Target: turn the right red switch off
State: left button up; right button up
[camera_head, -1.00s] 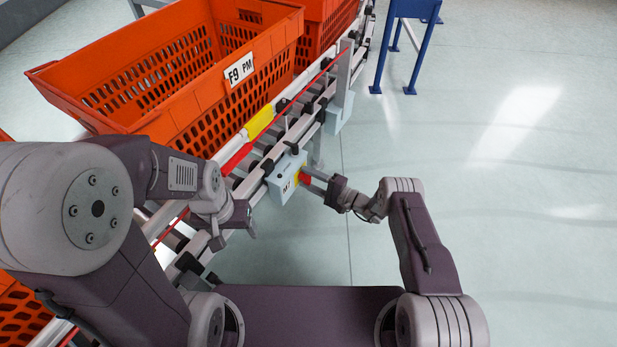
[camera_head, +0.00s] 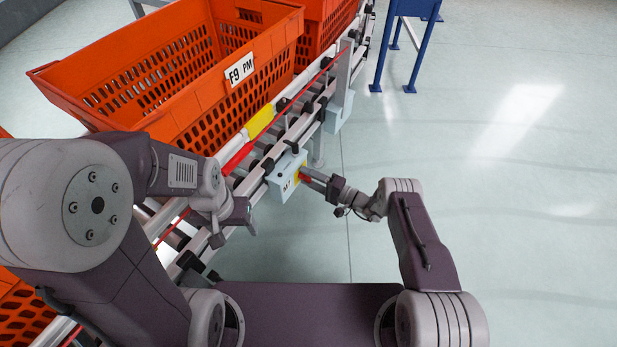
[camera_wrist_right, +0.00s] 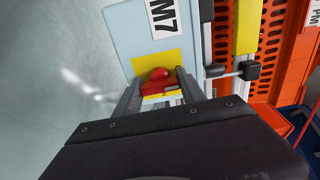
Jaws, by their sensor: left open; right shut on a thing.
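The red switch (camera_wrist_right: 158,88) sits on a yellow plate (camera_wrist_right: 146,64) on the side of a light grey box (camera_wrist_right: 125,30) marked M7. The box (camera_head: 284,184) also shows in the head view, fixed to the conveyor's near side. My right gripper (camera_head: 306,174) reaches it from the right. In the right wrist view the gripper's fingers (camera_wrist_right: 160,92) are on both sides of the switch, shut on it. The fingers hide part of the switch. My left gripper (camera_head: 236,220) is open and empty beside the conveyor rail, to the left of the box.
An orange tote (camera_head: 180,75) labelled F9 PM stands on the roller conveyor (camera_head: 270,150), with another tote (camera_head: 325,30) behind it. A second grey box (camera_head: 338,108) hangs further along the conveyor. A blue stand (camera_head: 384,50) is at the back. The floor at right is clear.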

jog(key=o, duration=1.4)
jog(key=shift+c, duration=0.2)
jog(key=shift+s+d, duration=0.1)
jog(key=shift+d, duration=0.15)
jog(key=p+v, duration=0.3)
jog(key=v, duration=0.5)
jog(key=shift+s+d+p, duration=0.2)
jog(key=shift+d+p, duration=0.1)
